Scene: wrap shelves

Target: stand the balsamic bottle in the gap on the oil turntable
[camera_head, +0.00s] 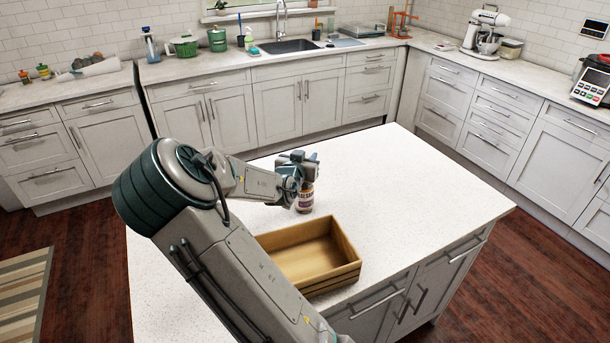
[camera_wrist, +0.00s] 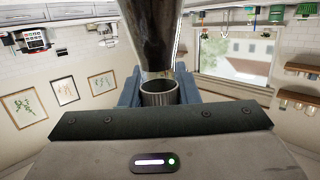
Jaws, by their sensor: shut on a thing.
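The balsamic bottle (camera_head: 305,200) is a small dark bottle with a pale label, upright above or on the white island top, just behind the wooden crate. I cannot tell if its base touches the surface. My gripper (camera_head: 298,170) is shut on the upper part of the bottle and hides its top. In the wrist view, the dark glass of the bottle (camera_wrist: 150,38) runs up from a ribbed silvery cap between the blue-grey fingers of my gripper (camera_wrist: 158,95). No oil turntable can be made out in either view.
An open, empty-looking wooden crate (camera_head: 345,272) stands on the island top (camera_head: 420,190) in front of the bottle. The island is clear to the right and behind. Counters with a sink (camera_head: 285,46), a stand mixer (camera_head: 485,32) and other kitchenware line the walls.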

